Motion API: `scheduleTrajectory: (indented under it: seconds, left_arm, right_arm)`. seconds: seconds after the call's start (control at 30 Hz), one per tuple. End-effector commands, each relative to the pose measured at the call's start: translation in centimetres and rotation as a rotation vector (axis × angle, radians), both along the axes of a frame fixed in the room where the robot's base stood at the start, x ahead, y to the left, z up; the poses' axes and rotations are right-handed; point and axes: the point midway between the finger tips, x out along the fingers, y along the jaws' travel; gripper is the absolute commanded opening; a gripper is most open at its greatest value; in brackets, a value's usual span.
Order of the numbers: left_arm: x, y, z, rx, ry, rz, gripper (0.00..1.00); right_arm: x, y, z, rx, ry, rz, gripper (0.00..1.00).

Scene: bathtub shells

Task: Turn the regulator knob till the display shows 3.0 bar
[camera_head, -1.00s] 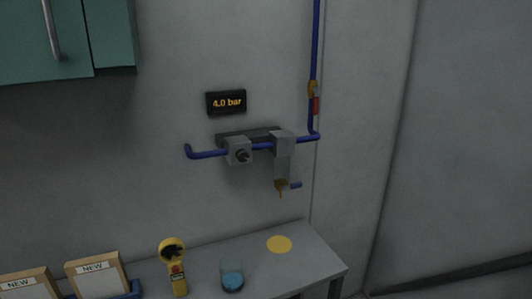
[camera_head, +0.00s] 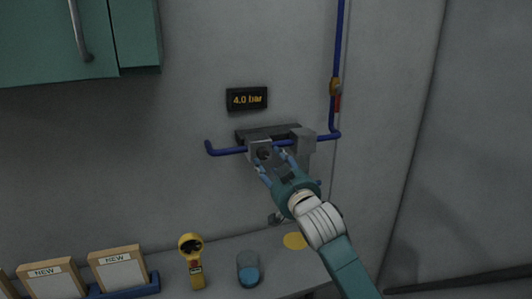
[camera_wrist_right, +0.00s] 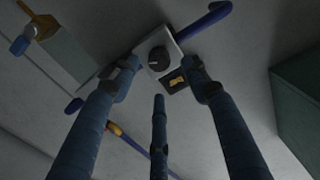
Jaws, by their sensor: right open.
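The display (camera_head: 247,99) on the wall reads 4.0 bar in the head view; it also shows small in the right wrist view (camera_wrist_right: 174,83). The regulator knob (camera_wrist_right: 158,59) is a round dark knob with a light mark, on a pale square block (camera_wrist_right: 150,42). In the head view the knob (camera_head: 264,153) is partly hidden by my fingers. My right gripper (camera_head: 275,161) is open in front of the knob, its fingers on either side; the wrist view shows the knob beyond the fingertips (camera_wrist_right: 160,75). I cannot tell whether they touch it. My left gripper is not in view.
A blue pipe (camera_head: 337,50) runs down the wall to the regulator. A grey filter block (camera_head: 304,143) sits right of the knob. Below, the table holds a yellow handheld device (camera_head: 193,262), a glass (camera_head: 248,272) and boxes labelled NEW (camera_head: 118,270). A teal cabinet (camera_head: 135,40) hangs upper left.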

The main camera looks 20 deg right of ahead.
Motion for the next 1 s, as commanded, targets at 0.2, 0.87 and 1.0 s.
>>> scheduleTrajectory:
  seconds: [0.2,0.87,1.0]
  left_arm:
    - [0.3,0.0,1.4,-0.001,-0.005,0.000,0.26]
    - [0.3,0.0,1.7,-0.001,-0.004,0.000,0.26]
    - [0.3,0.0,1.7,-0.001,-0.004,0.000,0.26]
  right_arm:
    - [3.7,0.1,0.2,0.001,0.001,-0.001,0.46]
    - [5.3,0.2,-0.1,0.000,0.000,0.000,0.14]
    - [5.3,0.2,0.0,0.000,-0.001,0.001,0.02]
